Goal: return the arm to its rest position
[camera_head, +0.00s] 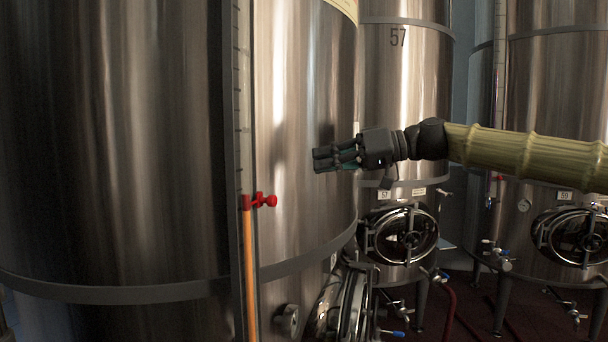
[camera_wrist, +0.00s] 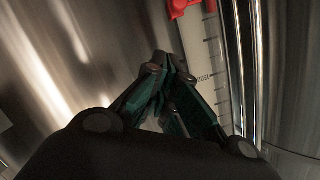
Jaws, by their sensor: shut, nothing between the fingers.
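My arm (camera_head: 527,153) reaches in from the right side of the head view, roughly level. My gripper (camera_head: 318,160) points left in front of the large near steel tank (camera_head: 310,100). In the wrist view my gripper (camera_wrist: 163,62) has its fingertips together, with nothing between them. A red valve handle (camera_head: 265,200) sits on the tank's level gauge, to the left of and below the gripper, apart from it. The red handle (camera_wrist: 186,7) also shows at the top of the wrist view, beyond the fingertips.
The gauge tube (camera_head: 248,270) holds orange liquid low down, and its scale (camera_wrist: 203,70) shows close in the wrist view. Tank 57 (camera_head: 405,90) stands behind the gripper and another tank (camera_head: 560,80) stands at right. Round hatches (camera_head: 400,235), taps and a red hose (camera_head: 449,310) are below the arm.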

